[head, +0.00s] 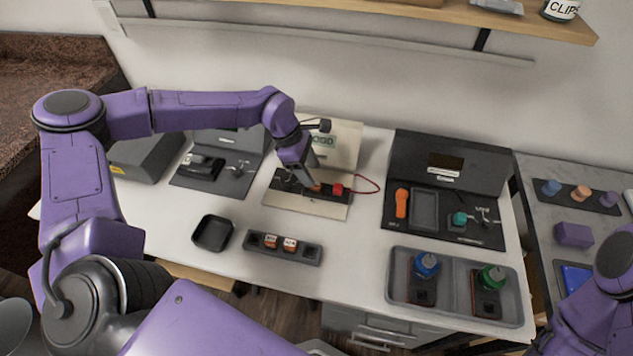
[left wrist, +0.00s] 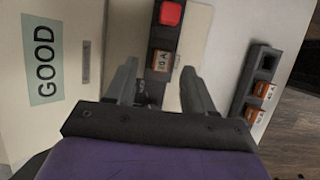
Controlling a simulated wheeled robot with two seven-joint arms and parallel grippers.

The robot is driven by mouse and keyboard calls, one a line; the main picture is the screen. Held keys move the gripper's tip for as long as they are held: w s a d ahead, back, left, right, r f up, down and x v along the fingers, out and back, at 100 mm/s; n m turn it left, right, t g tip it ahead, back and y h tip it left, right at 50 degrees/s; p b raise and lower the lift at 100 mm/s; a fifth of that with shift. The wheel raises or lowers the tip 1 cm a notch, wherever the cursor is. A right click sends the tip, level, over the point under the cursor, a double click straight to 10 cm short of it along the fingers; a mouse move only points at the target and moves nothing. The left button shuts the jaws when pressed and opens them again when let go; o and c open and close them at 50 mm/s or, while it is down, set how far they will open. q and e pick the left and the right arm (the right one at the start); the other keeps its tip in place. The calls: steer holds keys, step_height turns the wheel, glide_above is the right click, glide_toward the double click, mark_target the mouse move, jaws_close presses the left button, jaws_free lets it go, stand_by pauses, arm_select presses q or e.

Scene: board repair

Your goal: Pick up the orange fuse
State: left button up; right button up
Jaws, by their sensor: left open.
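An orange fuse (left wrist: 162,61) with a pale label sits in a dark holder on the tester board, beside a red button (left wrist: 171,13). In the head view the fuse (head: 318,187) is partly hidden by my left gripper (head: 308,182). In the left wrist view my left gripper (left wrist: 159,76) is open and empty, its fingertips to either side of the fuse and apart from it. Two more orange fuses with white labels (head: 270,241) (head: 290,244) sit in a dark slotted holder (head: 311,253) nearer the front. My right gripper is out of view.
An empty black tray (head: 212,233) lies left of the slotted holder. A grey tray (head: 456,311) with blue- and green-topped items stands front right. Open dark cases stand at the back left (head: 192,181) and right (head: 440,152). The tester's display panel (left wrist: 44,60) reads GOOD.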

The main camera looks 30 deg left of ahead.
arm_select(q)
steer(key=x, duration=0.3)
steer(key=shift+s, duration=0.15)
steer(key=shift+d+f, duration=0.1)
steer(key=shift+f, duration=0.15)
jaws_close()
steer(key=shift+r, duration=0.25)
step_height(320, 180, up, 3)
steer(key=shift+f, duration=0.2)
steer(key=s+d+r+b, duration=0.1)
steer(key=s+r+b, duration=0.1)
steer(key=s+r, duration=0.8)
steer(key=s, duration=0.4)
